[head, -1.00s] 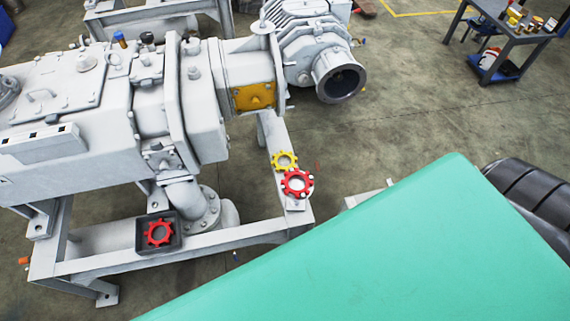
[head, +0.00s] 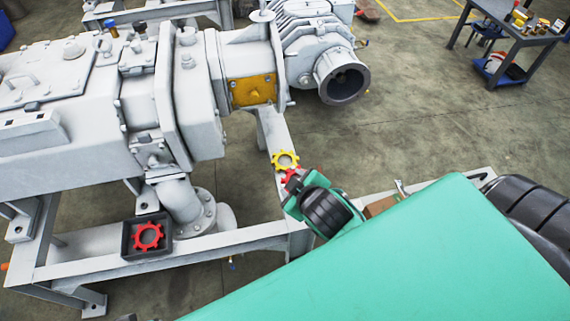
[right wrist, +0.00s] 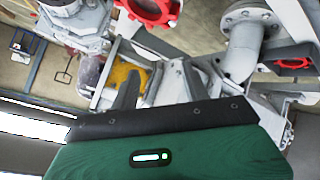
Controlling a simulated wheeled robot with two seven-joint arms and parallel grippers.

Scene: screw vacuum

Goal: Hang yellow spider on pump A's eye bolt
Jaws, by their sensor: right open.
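The yellow spider (head: 285,160), a small toothed ring, lies on the pale frame beam below the pump (head: 190,90). A red spider (head: 291,174) is just below it, mostly hidden by my green and black right wrist. In the right wrist view, my right gripper (right wrist: 160,85) is open with nothing between its fingers. A red spider (right wrist: 150,10) shows beyond them at the top edge. My left gripper is not in view.
A dark tray (head: 127,247) with a red spider (head: 148,236) sits on the frame at lower left. A yellow-orange plate (head: 254,90) is on the pump. A workbench (head: 507,20) stands at upper right. Open floor lies between it and the pump.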

